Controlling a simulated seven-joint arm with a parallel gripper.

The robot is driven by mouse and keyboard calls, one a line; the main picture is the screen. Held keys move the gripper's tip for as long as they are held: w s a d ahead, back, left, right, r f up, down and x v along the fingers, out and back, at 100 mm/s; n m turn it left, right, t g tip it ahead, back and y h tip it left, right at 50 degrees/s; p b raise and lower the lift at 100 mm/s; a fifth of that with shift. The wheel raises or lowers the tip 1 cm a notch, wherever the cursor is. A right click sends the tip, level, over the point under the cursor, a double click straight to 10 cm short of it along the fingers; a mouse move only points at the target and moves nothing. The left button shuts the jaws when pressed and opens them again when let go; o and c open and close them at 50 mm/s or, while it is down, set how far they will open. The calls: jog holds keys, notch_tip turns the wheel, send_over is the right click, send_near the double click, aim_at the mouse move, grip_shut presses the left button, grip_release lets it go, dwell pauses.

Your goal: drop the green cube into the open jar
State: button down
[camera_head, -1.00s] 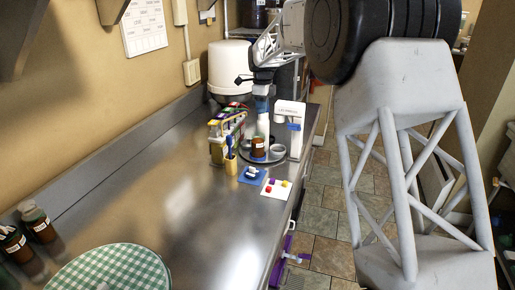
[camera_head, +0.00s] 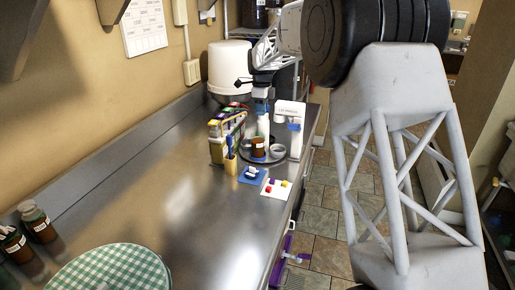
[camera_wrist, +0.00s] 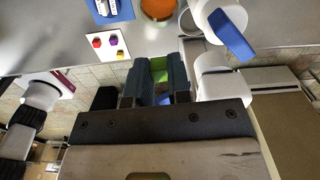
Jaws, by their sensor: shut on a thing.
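My gripper (camera_wrist: 157,66) is shut on the green cube (camera_wrist: 159,74), which shows between its two dark blue fingers in the wrist view. In the head view my gripper (camera_head: 261,92) is above the counter, near the round tray; the cube cannot be made out there. The brown jar (camera_head: 258,147) stands upright on the tray. In the wrist view its round orange-brown top (camera_wrist: 158,9) is at the upper edge, beyond the fingertips and apart from them. The bottom of the jar is hidden.
A white card (camera_head: 276,189) holds red, purple and yellow cubes. Next to it are a blue mat (camera_head: 244,176) with white pieces, a pen holder (camera_head: 231,166) and a white machine (camera_head: 290,125). A bottle rack (camera_head: 218,150) stands left. The near counter (camera_head: 190,225) is mostly clear.

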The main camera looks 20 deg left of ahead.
jog(key=shift+f, duration=2.15)
jog(key=c, duration=1)
grip_release()
jog(key=shift+r, duration=0.15)
jog(key=shift+r, duration=3.8)
jog(key=shift+d, duration=0.1)
